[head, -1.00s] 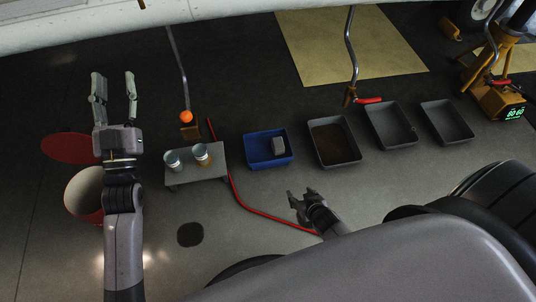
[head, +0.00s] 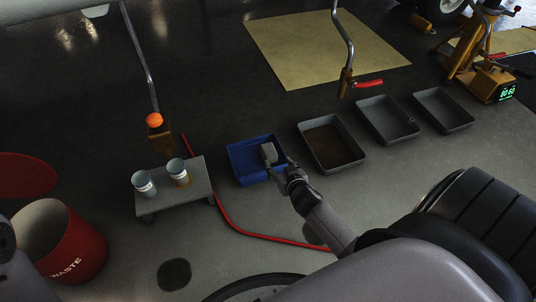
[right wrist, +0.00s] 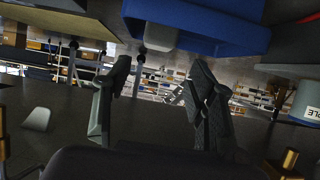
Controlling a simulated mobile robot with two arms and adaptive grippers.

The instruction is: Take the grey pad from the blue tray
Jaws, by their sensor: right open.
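The blue tray (head: 241,166) stands on the floor near the middle of the head view. The grey pad (head: 269,153) is a small block at the tray's right side. My right gripper (head: 282,170) is open at the tray's near right edge, with its fingers close to the pad. I cannot tell whether they touch it. In the right wrist view, the open fingers (right wrist: 160,68) frame empty space below the blue tray (right wrist: 205,30), and a pale grey block, likely the pad (right wrist: 160,38), shows at its edge. My left gripper is out of view.
Grey trays (head: 304,128) stand in a row to the right of the blue one. A low grey stand (head: 195,199) with two cups is to the left. A red waste bin (head: 82,255) is at lower left. A red hose (head: 240,229) curves along the floor.

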